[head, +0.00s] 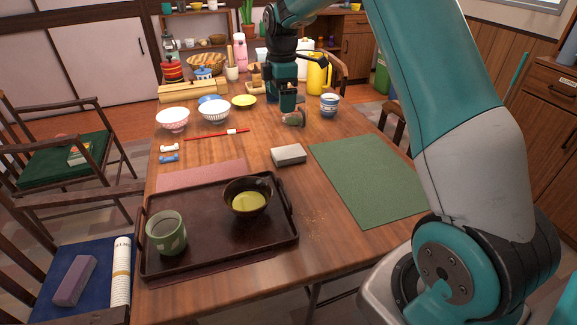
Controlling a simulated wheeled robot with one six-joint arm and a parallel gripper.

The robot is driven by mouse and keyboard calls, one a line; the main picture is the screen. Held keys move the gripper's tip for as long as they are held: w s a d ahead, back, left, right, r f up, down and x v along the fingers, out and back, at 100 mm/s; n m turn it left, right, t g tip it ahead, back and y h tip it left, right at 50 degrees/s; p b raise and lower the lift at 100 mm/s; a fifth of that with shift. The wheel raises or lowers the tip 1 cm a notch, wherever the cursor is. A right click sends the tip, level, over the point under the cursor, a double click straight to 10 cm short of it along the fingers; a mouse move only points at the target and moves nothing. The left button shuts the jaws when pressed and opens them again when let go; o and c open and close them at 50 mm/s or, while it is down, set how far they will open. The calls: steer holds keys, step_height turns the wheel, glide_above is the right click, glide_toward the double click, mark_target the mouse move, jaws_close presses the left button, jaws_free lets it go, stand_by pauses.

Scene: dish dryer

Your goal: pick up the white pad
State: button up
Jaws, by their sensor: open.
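A pale, whitish-grey block-shaped pad (288,154) lies flat on the wooden table, left of the green mat; it looks like the white pad. My gripper (288,105) hangs from my arm over the far part of the table, farther back than the pad and apart from it. It is open, and I see nothing held in it. A small brown and green object (293,118) sits just below the gripper in the picture; whether they touch is unclear.
A dark tray (220,260) with a green cup (166,233) and a dark bowl (247,196) stands at the near left. Red chopsticks (205,135), bowls (214,112), a blue-white cup (329,105) and a yellow pitcher (318,75) stand farther back. The green mat (370,180) is bare.

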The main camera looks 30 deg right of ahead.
step_height(320, 180, down, 3)
steer(key=w+d, duration=0.1)
steer(key=d, duration=0.1)
glide_above(289, 151)
steer(key=a, duration=0.1)
steer(key=shift+n, duration=0.3)
step_height(289, 151, down, 10)
steer(key=shift+f+b, duration=0.25)
steer(key=shift+b, duration=0.1)
steer(key=shift+d+f, duration=0.2)
steer(key=shift+f, duration=1.2)
steer(key=shift+d+f, duration=0.2)
steer(key=shift+f, duration=1.15)
steer(key=shift+c, duration=0.2)
steer(key=c, duration=0.9)
